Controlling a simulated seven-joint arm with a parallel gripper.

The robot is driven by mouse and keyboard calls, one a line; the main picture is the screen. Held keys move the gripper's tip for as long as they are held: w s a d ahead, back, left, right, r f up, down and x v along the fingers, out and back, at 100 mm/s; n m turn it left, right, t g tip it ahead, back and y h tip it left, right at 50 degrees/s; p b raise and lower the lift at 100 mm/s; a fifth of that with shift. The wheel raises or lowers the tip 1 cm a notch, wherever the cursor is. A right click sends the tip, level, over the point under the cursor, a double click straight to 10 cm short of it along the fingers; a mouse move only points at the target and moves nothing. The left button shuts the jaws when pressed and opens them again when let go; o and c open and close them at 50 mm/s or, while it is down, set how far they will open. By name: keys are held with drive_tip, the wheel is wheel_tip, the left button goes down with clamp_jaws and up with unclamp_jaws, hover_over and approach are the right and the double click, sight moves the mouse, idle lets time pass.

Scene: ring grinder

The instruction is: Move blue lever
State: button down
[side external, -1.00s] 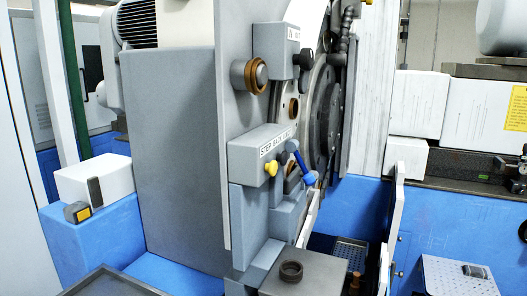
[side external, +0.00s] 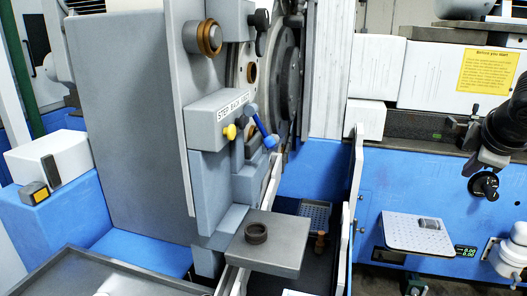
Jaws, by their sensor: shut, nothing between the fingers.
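The blue lever (side external: 262,129) is a short blue rod. It sits right of the grey block marked "STEP BACK" (side external: 222,124), in front of the dark round machine face. It slants from upper left to lower right, its thicker end low. A yellow knob (side external: 230,132) stands out from the block just left of it. Nothing is seen touching the lever.
A grey plate (side external: 268,257) carrying a dark ring (side external: 256,233) juts out below the lever. A tray (side external: 75,275) lies at lower left. The space directly before the lever looks clear.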

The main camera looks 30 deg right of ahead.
drive_tip(key=w+a+r+n+t+h, duration=0.25)
drive_tip(key=w+a, duration=0.35)
drive_tip(key=w, duration=0.4)
drive_tip(key=w+a+r+n+t+h, duration=0.1)
drive_tip(key=w+a+r+n+h, duration=0.25)
drive_tip(key=w, duration=0.65)
drive_tip(key=n+t+y, duration=0.2)
drive_tip(key=n+t, duration=0.2)
approach(263, 130)
drive_tip(key=s+d+r, duration=0.1)
drive_tip(key=d, duration=0.5)
drive_tip(key=a+f+n+t+y, duration=0.1)
drive_tip(key=a+f+n, duration=0.2)
drive_tip(key=a+f, duration=0.6)
drive_tip(key=w+d+r, duration=0.2)
drive_tip(key=w+d, duration=0.4)
drive_tip(key=d, duration=0.1)
drive_tip(key=shift+w+r, duration=0.2)
drive_tip(key=shift+r, duration=0.05)
